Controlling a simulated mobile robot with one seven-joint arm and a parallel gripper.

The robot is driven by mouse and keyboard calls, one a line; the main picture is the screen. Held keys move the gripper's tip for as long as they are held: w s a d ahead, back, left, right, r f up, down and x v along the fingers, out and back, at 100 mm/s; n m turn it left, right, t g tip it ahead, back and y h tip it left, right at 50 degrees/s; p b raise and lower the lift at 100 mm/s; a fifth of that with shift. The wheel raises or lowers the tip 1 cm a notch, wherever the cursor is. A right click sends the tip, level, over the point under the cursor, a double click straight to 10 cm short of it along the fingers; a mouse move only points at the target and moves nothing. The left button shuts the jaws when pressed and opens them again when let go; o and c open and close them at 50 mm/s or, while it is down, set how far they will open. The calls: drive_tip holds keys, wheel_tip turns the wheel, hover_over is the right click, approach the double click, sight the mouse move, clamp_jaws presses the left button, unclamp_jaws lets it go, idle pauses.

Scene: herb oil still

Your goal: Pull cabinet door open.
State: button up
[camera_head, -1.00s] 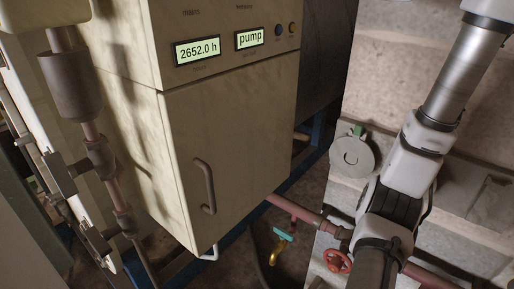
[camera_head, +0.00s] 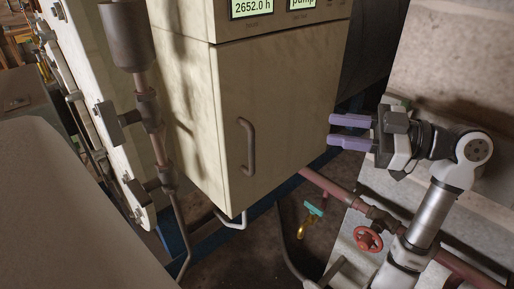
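The cream cabinet door (camera_head: 283,112) is shut and fills the front of the cabinet, below a panel with lit displays. Its dark bar handle (camera_head: 247,146) stands upright on the left part of the door. My gripper (camera_head: 332,131) is to the right of the door, its two purple fingers pointing left toward the cabinet. The fingers are apart with nothing between them. The handle is well to the left of the fingertips, and nothing touches it.
A red valve wheel (camera_head: 368,239) and a reddish pipe (camera_head: 330,189) run below my arm at right. A teal-handled tap (camera_head: 314,208) is under the cabinet. A vertical pipe with a grey cylinder (camera_head: 127,35) stands left of the cabinet. The space before the door looks clear.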

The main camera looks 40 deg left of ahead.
wheel_tip(320, 180, down, 6)
drive_tip(key=s+m+g, duration=0.1)
drive_tip(key=s+m, duration=0.1)
drive_tip(key=m, duration=0.1)
drive_tip(key=p+x, duration=0.3)
drive_tip(key=x, duration=1.1)
drive_tip(key=shift+s+f+p, duration=0.2)
drive_tip(key=shift+p, duration=0.2)
drive_tip(key=shift+d, duration=0.15)
clamp_jaws()
